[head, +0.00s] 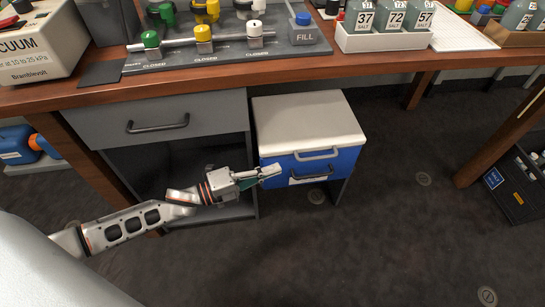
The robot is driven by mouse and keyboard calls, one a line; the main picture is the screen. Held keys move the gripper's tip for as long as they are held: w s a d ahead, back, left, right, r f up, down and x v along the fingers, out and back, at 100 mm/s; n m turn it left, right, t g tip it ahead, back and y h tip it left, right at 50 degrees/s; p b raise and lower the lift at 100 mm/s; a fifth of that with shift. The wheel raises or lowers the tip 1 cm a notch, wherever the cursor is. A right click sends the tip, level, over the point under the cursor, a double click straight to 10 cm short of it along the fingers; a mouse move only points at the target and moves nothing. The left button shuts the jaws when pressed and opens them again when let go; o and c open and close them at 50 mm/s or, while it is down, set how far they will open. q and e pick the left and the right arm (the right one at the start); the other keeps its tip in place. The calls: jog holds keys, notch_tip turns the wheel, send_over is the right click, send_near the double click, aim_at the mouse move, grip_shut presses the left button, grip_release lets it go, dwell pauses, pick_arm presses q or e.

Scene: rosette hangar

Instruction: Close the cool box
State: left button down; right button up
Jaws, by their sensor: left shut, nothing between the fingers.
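The cool box has a blue body (345,160) and a white lid (305,122). It stands under the front edge of the table, right of the grey drawer. The lid lies over the top of the body; I cannot tell whether a small gap is left under it. A grey handle (318,154) and a dark handle (312,173) show on its front. My left gripper (271,171) is shut and empty, in front of the box's left front side, below the lid. I cannot tell whether it touches the box. My right gripper is out of view.
A wooden table (220,78) spans the scene above the box, with a valve panel (290,50) and a white bottle tray (385,40) on it. A grey drawer (160,120) hangs left of the box. The dark floor (400,240) to the right is mostly clear.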

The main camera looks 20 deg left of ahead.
aim_at(272, 158)
pick_arm(q)
jog(key=w, duration=0.2)
jog(key=w+a, duration=0.1)
jog(key=shift+f+b, duration=0.25)
jog(key=shift+b, duration=0.15)
jog(key=shift+w+a+r, duration=0.25)
jog(key=shift+w+a, duration=0.1)
jog(key=shift+w, duration=0.15)
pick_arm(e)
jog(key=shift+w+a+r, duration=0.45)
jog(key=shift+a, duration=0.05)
